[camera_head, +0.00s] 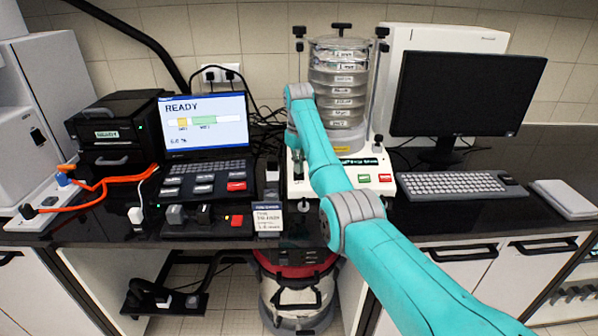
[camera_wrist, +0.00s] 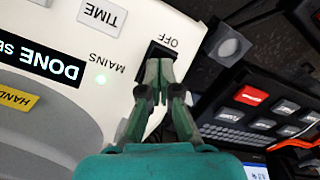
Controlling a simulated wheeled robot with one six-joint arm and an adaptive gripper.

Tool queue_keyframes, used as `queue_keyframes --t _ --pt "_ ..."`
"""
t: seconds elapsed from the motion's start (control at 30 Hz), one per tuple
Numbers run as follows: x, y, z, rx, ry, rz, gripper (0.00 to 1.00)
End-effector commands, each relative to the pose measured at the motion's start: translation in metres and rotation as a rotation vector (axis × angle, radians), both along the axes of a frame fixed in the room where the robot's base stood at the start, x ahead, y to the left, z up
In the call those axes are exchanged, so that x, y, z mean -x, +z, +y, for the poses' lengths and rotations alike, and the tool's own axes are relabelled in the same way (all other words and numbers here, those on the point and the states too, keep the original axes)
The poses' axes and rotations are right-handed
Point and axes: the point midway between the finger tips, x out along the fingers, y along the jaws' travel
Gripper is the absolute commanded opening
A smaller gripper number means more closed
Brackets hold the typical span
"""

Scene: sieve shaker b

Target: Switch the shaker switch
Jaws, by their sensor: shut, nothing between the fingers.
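The sieve shaker (camera_head: 340,163) has a white base with a stack of round sieves (camera_head: 340,85) on it. In the wrist view its panel (camera_wrist: 70,22) carries the labels OFF, MAINS and TIME, a lit pale round lamp and a display (camera_wrist: 45,62) reading DONE. The black shaker switch (camera_wrist: 160,47) lies beside the OFF label. My gripper (camera_wrist: 158,64) is shut and empty, its fingertips over the switch. They hide most of it, so its position and any contact are unclear. In the head view my gripper (camera_head: 296,160) is at the left of the base.
A laptop (camera_head: 205,120) reading READY, a black control box and orange cables are left of the shaker. A monitor (camera_head: 455,92) and keyboard (camera_head: 460,185) are to its right. A small sign (camera_head: 268,217) stands at the counter's front edge.

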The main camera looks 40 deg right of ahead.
Motion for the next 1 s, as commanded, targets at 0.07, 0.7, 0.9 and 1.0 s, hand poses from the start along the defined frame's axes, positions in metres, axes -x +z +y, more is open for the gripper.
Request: queue_keyframes --t 0.07,0.7,0.9,1.0 --pt "-0.001 0.007 0.0 0.001 0.0 -0.003 0.0" --pt "-0.001 0.052 -0.001 0.002 0.0 -0.005 0.0" --pt "-0.001 0.063 -0.001 0.001 0.0 -0.003 0.0" --pt "-0.001 0.065 -0.001 0.001 0.0 -0.002 0.0"
